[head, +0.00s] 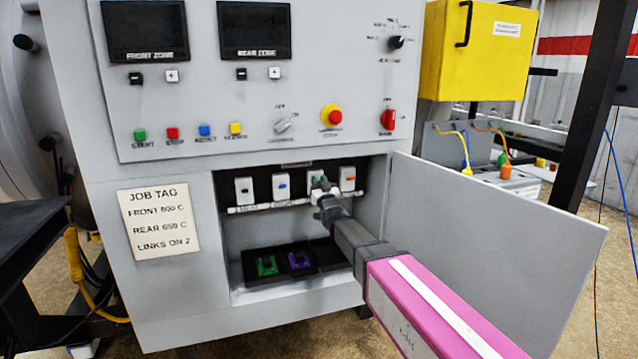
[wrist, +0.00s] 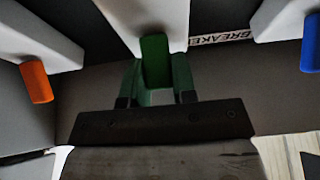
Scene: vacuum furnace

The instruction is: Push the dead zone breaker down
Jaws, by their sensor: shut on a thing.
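Several white breakers stand in a row in the open cabinet bay. One breaker (head: 313,175) has a green toggle (wrist: 155,60), third from the left in the head view. My gripper (head: 322,188) is at this breaker, and the wrist view shows its green fingers (wrist: 157,85) shut around the green toggle. The fingers hide much of the toggle in the head view, and I cannot tell whether it is up or down. The label strip (head: 262,208) is too small to read, so I cannot tell which breaker is named for the dead zone.
The blue-toggle breaker (head: 282,186) and orange-toggle breaker (head: 348,178) stand close on either side. An open cabinet door (head: 500,215) is right of my arm. A black tray (head: 325,260) holding green and purple pieces lies on the bay floor. A job tag (head: 158,220) hangs left.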

